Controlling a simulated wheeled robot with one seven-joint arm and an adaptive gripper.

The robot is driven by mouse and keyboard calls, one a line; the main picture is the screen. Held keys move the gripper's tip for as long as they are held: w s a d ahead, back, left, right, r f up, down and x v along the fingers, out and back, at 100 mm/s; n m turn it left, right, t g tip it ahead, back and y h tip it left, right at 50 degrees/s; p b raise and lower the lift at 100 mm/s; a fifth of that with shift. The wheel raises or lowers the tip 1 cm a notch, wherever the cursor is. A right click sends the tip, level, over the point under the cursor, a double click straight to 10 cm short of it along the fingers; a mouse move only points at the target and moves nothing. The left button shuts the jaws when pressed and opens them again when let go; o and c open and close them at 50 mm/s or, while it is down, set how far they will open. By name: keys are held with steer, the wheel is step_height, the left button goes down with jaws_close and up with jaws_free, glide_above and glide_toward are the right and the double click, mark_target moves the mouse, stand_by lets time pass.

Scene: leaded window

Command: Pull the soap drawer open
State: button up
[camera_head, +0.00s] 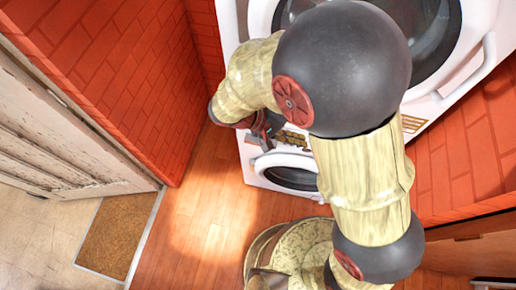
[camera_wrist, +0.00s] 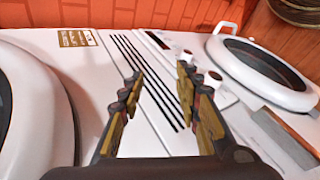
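The lower white washing machine (camera_head: 258,168) has a round door and a control panel, largely behind my arm in the head view. In the wrist view a grey, flat rectangular front (camera_wrist: 285,135) with a white edge, apparently the soap drawer, lies beside the knobs and the round door (camera_wrist: 262,70). My gripper (camera_wrist: 163,95) is open and empty, its two fingers apart in front of the black slots. The drawer front is to the right of its right finger, apart from it. In the head view my gripper (camera_head: 264,128) is partly hidden at the machine's upper left.
The upper machine has a large round door (camera_head: 437,22), and its edge fills the left of the wrist view. Brick walls (camera_head: 110,55) stand on both sides. A weathered white door (camera_head: 50,145) is at the left. The wooden floor (camera_head: 195,225) is clear in front of the washer's left side.

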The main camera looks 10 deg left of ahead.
steer(key=s+a+f+n+t+y+b, duration=0.3)
steer(key=a+f+n+t, duration=0.5)
steer(key=a+f+t, duration=0.9)
steer(key=w+d+f+g+b, duration=0.1)
steer(key=w+d+f+g, duration=0.1)
steer(key=w+f, duration=0.3)
steer(key=shift+w+f+g, duration=0.3)
steer(key=shift+w+g, duration=0.4)
steer(key=shift+w, duration=0.2)
steer(key=shift+c, duration=0.8)
steer(key=c, duration=0.6)
jaws_close()
steer(key=shift+s+d+f, duration=0.1)
